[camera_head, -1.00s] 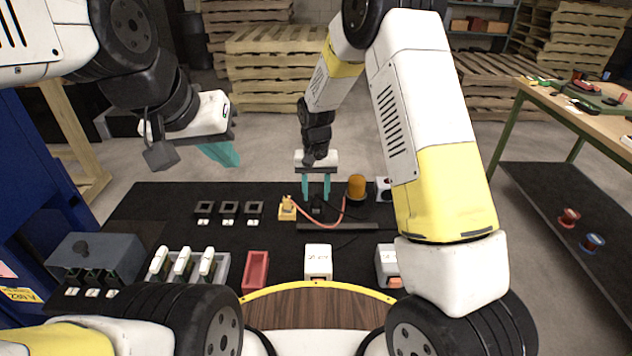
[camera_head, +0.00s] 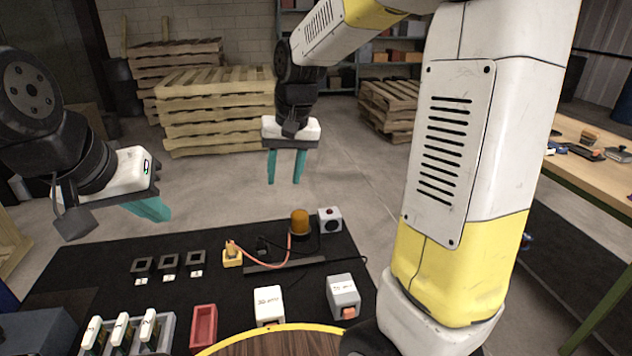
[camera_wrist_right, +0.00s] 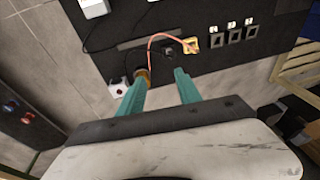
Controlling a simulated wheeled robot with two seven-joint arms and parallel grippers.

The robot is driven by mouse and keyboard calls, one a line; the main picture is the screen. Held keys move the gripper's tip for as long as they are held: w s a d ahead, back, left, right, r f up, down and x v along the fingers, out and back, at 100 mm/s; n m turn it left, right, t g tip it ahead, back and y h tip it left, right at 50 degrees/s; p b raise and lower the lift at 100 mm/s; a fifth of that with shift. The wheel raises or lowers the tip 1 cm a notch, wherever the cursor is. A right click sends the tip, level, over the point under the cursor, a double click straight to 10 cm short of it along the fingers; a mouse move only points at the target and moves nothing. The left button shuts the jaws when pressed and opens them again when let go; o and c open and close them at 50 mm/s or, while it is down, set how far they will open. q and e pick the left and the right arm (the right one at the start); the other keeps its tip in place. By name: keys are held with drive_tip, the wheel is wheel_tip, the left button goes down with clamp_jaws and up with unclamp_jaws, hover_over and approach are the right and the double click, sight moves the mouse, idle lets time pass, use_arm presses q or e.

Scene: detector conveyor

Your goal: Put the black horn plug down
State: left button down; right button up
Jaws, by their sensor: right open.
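The black horn plug (camera_head: 263,244) appears as a small black piece near the dark strip on the black mat, beside a yellow plug (camera_head: 232,255) with a pink-red cable. It also shows in the right wrist view (camera_wrist_right: 168,50). My right gripper (camera_head: 284,181) is open and empty, above and beyond the mat, clear of the plug. Its two teal fingers (camera_wrist_right: 160,75) stand apart with nothing between them in the wrist view. My left gripper (camera_head: 150,208) hangs at the left, above the mat; its fingers overlap, so its opening is unclear.
An orange lamp (camera_head: 300,222) and a white box with a dark round face (camera_head: 330,220) stand at the mat's far right. Dark square sockets (camera_head: 168,262), a red tray (camera_head: 203,328) and white-and-grey boxes (camera_head: 268,304) are nearer. A wooden bench (camera_head: 600,172) is at right.

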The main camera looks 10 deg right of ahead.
drive_tip(key=s+d+r+t, duration=0.2)
drive_tip(key=s+d, duration=0.1)
drive_tip(key=s, duration=0.5)
drive_tip(key=s+d+r+t, duration=0.2)
drive_tip(key=s+d+r, duration=0.1)
drive_tip(key=s, duration=0.6)
drive_tip(key=shift+s+d+r+y, duration=0.2)
drive_tip(key=shift+d+r+y, duration=0.1)
drive_tip(key=shift+d+r, duration=0.1)
